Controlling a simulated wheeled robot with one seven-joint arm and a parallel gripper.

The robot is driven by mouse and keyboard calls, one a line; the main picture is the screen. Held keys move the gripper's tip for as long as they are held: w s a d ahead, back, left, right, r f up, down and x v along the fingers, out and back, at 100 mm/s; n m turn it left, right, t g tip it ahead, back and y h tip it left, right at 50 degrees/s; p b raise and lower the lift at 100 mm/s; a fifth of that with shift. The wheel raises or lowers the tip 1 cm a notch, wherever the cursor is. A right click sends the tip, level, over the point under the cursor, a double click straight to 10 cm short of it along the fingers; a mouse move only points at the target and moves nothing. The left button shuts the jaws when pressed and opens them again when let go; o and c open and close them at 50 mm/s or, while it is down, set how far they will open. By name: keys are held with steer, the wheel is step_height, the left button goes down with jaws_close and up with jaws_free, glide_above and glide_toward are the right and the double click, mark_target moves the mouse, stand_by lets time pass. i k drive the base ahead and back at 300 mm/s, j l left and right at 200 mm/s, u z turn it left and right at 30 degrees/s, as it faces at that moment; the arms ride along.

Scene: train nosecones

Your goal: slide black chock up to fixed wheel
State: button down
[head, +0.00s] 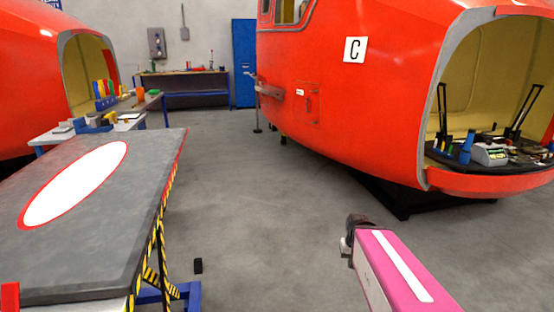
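A small black block (198,265), which looks like the chock, stands on the grey floor just right of the lift table's blue base (178,297). There is bare floor around its right side. No wheel can be made out; the table's underside is mostly hidden by its top and the frame's lower edge. My pink arm reaches in from the lower right. The dark part at its far end looks like my gripper (350,240), above the floor and well right of the black block. Its fingers cannot be made out, and I see nothing held.
The lift table's grey top (120,220), with a white oval and yellow-black striped edges, fills the lower left. A red nosecone marked C (345,100) stands right on a dark support. A bench (130,112) with coloured items stands behind the table. The middle floor is clear.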

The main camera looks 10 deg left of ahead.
mark_target(199, 261)
steer(key=i, duration=1.9)
steer(key=i+u, duration=0.2)
steer(key=i, duration=0.2)
steer(key=i+l+u, duration=0.2)
steer(key=i, duration=0.25)
steer(key=i+l+u, duration=0.2)
steer(key=i, duration=0.2)
steer(key=u, duration=1.35)
